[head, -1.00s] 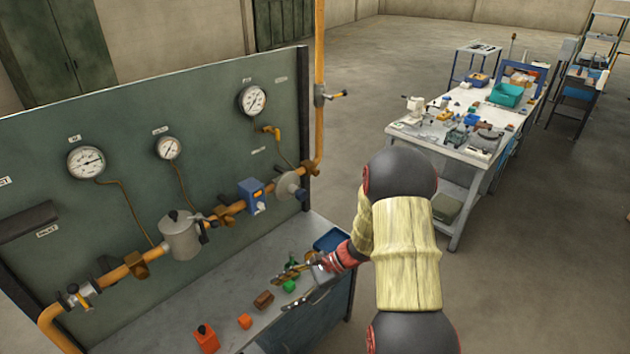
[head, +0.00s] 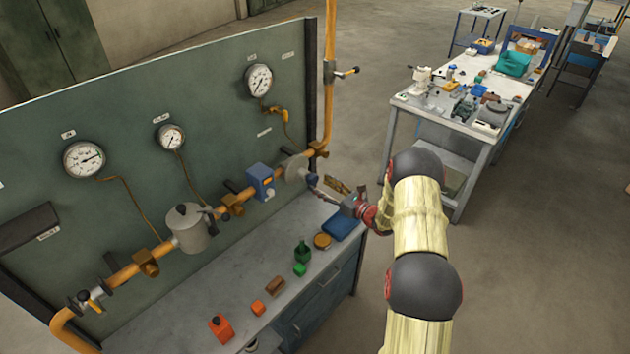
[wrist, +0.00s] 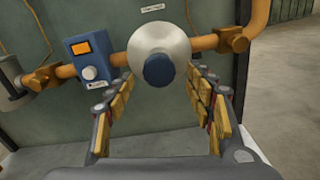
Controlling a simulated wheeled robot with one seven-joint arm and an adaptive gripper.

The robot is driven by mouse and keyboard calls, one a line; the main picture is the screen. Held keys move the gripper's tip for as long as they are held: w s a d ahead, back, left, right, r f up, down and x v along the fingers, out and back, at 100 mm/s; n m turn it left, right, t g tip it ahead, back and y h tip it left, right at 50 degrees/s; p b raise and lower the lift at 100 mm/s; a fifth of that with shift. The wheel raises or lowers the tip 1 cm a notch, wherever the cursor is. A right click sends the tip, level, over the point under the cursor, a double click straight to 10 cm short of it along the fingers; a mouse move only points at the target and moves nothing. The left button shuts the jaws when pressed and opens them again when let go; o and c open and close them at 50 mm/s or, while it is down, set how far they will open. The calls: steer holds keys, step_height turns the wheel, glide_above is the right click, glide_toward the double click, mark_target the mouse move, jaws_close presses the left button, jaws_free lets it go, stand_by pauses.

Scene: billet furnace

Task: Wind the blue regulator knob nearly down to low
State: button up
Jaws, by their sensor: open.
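The blue regulator knob (wrist: 159,69) sticks out from the centre of a silver regulator disc (wrist: 160,38) on the orange pipe. In the head view the knob (head: 312,179) shows small at the right end of the panel. My gripper (wrist: 158,84) is open and faces the knob, with one padded finger to its left and one to its right. In the head view my gripper (head: 330,187) is close in front of the knob. I see no clear contact between the fingers and the knob. No dial mark is readable on the knob.
A blue box (wrist: 90,60) with an orange display and white knob sits just left of the regulator. Orange pipe (head: 331,100) rises on the right. The bench (head: 220,275) below holds a blue tray (head: 341,227), a green bottle (head: 303,252) and small blocks.

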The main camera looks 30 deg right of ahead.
mark_target(315, 182)
steer(key=shift+x, duration=2.05)
steer(key=c, duration=1.2)
steer(key=shift+o, duration=0.2)
